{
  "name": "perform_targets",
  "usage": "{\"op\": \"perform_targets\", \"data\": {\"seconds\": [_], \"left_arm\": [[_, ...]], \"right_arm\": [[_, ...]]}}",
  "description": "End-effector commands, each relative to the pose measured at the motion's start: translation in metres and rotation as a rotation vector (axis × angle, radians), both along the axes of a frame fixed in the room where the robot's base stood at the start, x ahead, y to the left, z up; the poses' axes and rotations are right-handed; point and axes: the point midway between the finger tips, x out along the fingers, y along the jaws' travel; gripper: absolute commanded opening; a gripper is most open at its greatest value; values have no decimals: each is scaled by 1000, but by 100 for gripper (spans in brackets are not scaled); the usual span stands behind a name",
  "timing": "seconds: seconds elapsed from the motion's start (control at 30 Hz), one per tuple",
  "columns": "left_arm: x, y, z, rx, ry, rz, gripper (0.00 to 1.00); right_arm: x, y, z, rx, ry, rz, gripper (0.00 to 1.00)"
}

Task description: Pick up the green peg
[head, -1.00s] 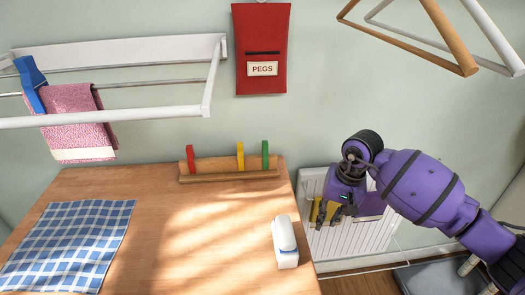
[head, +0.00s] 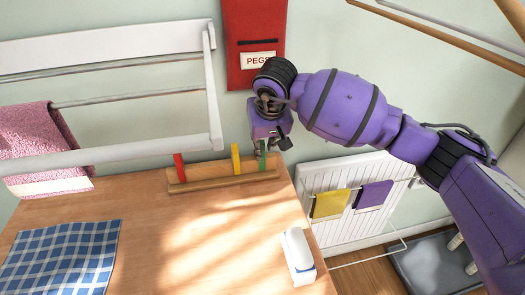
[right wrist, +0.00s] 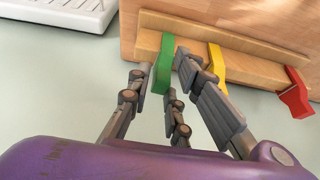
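The green peg (head: 263,154) stands at the right end of a wooden peg holder (head: 222,184) on the table. My right gripper (head: 272,140) is at the peg from above and behind, partly covering its top in the head view. In the right wrist view, the green peg (right wrist: 165,62) is between the spread fingers of my right gripper (right wrist: 162,68). The fingertips are close on both sides; whether they touch it is hard to tell. The peg is still on the holder. My left gripper is not in view.
A yellow peg (head: 236,158) and a red peg (head: 179,166) share the holder. A red pegs bag (head: 254,30) hangs above my right wrist. A drying rack (head: 110,158) juts out at left. A white object (head: 298,255) and checked cloth (head: 62,255) lie on the table.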

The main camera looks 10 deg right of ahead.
Motion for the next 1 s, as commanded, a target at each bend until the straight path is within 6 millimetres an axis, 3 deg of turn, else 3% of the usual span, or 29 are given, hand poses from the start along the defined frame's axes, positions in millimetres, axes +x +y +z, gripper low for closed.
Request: {"op": "perform_targets", "data": {"seconds": [0.23, 0.47, 0.6, 1.0], "left_arm": [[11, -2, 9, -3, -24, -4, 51], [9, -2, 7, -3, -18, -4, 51], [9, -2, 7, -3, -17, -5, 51], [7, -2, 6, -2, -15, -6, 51]], "right_arm": [[10, -1, -23, -1, -2, -1, 19], [11, -2, -24, -2, -4, -3, 17], [12, -3, -24, -3, -5, -4, 2], [13, -3, -23, -2, -7, -7, 0]]}}
